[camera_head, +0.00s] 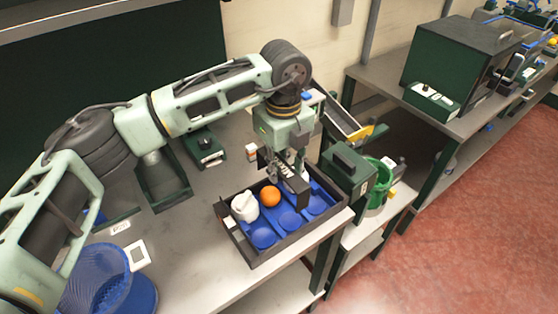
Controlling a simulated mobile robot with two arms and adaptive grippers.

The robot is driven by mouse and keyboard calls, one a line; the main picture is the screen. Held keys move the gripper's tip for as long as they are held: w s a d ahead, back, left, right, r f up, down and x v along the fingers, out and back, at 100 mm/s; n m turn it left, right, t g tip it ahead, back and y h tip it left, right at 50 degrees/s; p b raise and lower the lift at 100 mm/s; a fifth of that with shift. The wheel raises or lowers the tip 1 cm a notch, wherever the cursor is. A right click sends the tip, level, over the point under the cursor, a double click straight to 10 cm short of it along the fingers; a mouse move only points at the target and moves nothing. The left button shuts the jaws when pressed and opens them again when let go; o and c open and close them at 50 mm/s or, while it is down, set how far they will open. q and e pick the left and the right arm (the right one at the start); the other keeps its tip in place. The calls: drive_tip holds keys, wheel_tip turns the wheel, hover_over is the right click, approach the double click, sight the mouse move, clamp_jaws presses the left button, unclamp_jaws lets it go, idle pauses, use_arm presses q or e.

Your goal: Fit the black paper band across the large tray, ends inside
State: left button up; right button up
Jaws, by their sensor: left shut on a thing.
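The large tray (262,257) is a dark box with a blue insert of round hollows, near the table's right front corner. My left gripper (291,168) comes down from above over the tray's back right part. It is shut on the black paper band (293,181), a dark strip at its fingertips. The fingers are small and partly hidden, and I cannot tell whether the band touches the tray walls. An orange (270,196) and a white rounded object (245,206) sit in the tray's left part. My right gripper is not in view.
A dark green box (344,168) stands close to the tray's right, with a green bucket (378,184) beyond it. A blue mesh basket (97,278) stands at the lower left. The table left of the tray is mostly clear.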

use_arm(q)
drive_tip(key=shift+f, duration=0.55)
wheel_tip(320, 180, down, 7)
drive_tip(key=b, duration=0.6)
drive_tip(key=shift+f, duration=0.2)
drive_tip(key=shift+f, duration=0.3)
drive_tip(key=shift+f+b, duration=0.3)
drive_tip(key=shift+b, duration=0.1)
drive_tip(key=o, duration=0.9)
drive_tip(key=shift+c, duration=0.2)
drive_tip(key=shift+o, duration=0.3)
